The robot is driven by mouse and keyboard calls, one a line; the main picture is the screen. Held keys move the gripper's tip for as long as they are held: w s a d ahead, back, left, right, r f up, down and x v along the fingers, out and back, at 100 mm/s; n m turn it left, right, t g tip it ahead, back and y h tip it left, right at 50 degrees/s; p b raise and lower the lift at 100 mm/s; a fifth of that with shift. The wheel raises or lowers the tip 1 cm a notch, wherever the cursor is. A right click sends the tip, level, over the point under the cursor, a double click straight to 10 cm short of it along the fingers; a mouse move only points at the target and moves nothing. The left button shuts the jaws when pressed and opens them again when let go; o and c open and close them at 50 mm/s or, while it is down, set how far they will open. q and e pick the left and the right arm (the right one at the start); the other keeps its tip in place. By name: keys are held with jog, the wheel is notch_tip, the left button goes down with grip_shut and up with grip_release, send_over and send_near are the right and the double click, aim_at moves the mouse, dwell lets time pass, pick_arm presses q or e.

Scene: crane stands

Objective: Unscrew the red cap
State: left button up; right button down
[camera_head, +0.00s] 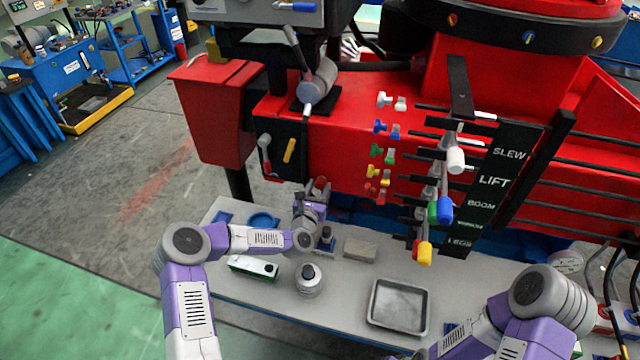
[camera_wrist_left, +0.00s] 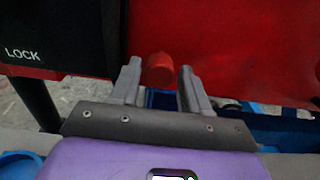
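The red cap (camera_wrist_left: 159,67) shows in the left wrist view against the red crane body, between and slightly beyond the fingertips of my left gripper (camera_wrist_left: 160,78). The fingers are apart, with gaps visible on both sides of the cap, so the gripper is open and not closed on it. In the head view my left gripper (camera_head: 319,186) points up at the lower edge of the red crane body, and the cap is hard to make out there. My right arm comes in at the lower right; its gripper is out of view.
Below is a grey bench (camera_head: 340,280) with a metal tray (camera_head: 398,306), a grey block (camera_head: 360,249), a round bottle (camera_head: 309,279), a green-and-white box (camera_head: 253,267) and a blue dish (camera_head: 263,220). Coloured levers (camera_head: 440,208) and valve knobs (camera_head: 379,127) stick out to the right.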

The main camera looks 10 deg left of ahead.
pick_arm(q)
grip_shut()
jog(key=shift+f, duration=0.1)
dwell(0.3)
jog(key=shift+s+f+n+b, duration=0.1)
jog(key=shift+n+b, duration=0.2)
jog(key=shift+b, duration=0.25)
jog(key=shift+f+n+b, duration=0.15)
jog(key=shift+n+b, duration=1)
jog(key=shift+n, duration=0.05)
jog(key=shift+n+b, duration=0.65)
jog(key=shift+n, duration=0.25)
jog(key=shift+r, duration=0.25)
